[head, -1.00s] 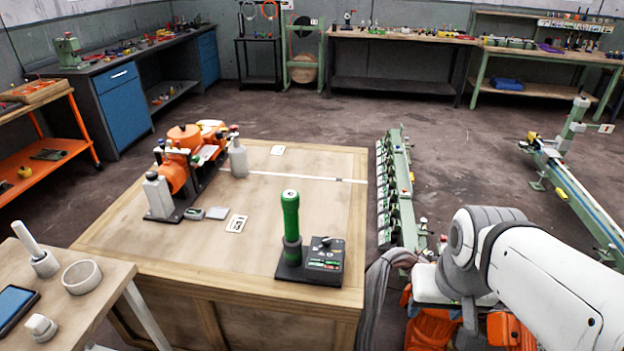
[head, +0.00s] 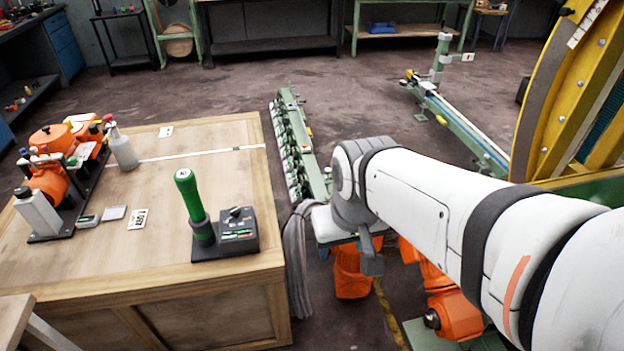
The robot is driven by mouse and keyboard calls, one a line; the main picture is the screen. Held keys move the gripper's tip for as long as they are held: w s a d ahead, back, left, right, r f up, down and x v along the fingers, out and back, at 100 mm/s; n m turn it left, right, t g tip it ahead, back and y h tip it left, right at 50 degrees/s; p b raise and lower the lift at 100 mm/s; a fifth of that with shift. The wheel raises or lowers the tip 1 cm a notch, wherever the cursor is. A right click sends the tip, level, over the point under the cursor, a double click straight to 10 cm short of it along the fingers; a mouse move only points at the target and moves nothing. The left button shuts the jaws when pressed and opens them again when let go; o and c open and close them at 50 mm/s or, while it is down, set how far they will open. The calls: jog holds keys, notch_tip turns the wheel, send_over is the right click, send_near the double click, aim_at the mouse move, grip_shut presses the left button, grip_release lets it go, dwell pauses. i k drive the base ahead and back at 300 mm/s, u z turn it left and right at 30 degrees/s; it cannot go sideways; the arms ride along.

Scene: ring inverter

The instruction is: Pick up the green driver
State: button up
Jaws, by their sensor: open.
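The green driver (head: 188,195) has a ribbed green handle with a round marked top. It stands nearly upright in the dark holder of a black base (head: 225,243), near the front right of the wooden bench (head: 150,265). Its lower end is hidden in the holder. My white and grey arm (head: 430,205) reaches in from the lower right, and its far grey joint is to the right of the bench, apart from the driver. I cannot make out my gripper's fingers.
An orange machine with bottles (head: 60,180) stands at the bench's left. Small cards (head: 138,219) lie between it and the driver. A green rack (head: 295,145) and grey cables (head: 297,260) are right of the bench. A yellow frame (head: 570,90) rises at the far right. Bench space behind the driver is clear.

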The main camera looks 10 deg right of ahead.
aim_at(186, 183)
jog(key=u, duration=1.35)
jog(key=k, duration=1)
jog(key=u, duration=0.25)
jog(key=i, duration=1.5)
